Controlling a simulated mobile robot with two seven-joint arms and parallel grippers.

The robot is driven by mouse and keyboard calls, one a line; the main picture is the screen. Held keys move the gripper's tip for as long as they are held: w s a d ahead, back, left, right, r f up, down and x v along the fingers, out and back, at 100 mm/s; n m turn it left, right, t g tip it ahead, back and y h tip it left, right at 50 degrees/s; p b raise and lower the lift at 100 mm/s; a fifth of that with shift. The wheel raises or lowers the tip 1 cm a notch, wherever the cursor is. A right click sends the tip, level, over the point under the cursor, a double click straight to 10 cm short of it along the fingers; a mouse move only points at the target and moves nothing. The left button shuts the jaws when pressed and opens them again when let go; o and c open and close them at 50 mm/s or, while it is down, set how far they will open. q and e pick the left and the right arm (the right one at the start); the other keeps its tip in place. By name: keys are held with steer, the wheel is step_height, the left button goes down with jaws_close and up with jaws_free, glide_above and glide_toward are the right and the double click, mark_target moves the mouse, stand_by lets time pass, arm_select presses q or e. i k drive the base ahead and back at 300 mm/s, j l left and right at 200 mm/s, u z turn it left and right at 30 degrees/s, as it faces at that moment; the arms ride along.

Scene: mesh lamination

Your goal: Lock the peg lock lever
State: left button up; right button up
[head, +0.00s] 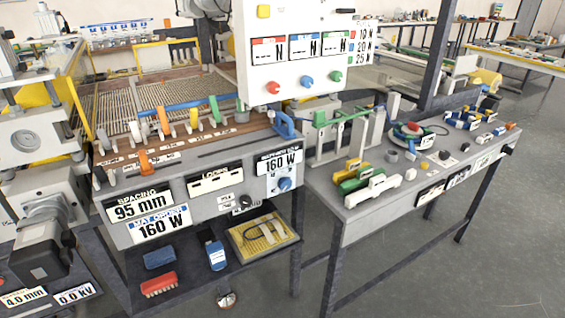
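A row of pegs and small levers runs along the front of the mesh table. It has an orange piece (163,121), a yellow piece (193,111), a green piece (214,109) and a long blue bar (180,105) across the top. A lower orange lever (146,162) hangs over the labelled front strip. A blue lever-like handle (286,125) stands at the right end of the row. I cannot tell which of these is the peg lock lever or whether it is locked. Neither of my grippers shows in the head view.
A white panel (300,20) with coloured knobs overhangs the mesh table (225,178). A side bench (365,212) at the right holds green, yellow and white parts. A lower shelf (190,278) carries a blue block and a red brush-like block. Open floor (500,240) lies at the right.

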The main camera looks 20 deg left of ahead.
mark_target(98, 171)
steer(key=u, duration=1.5)
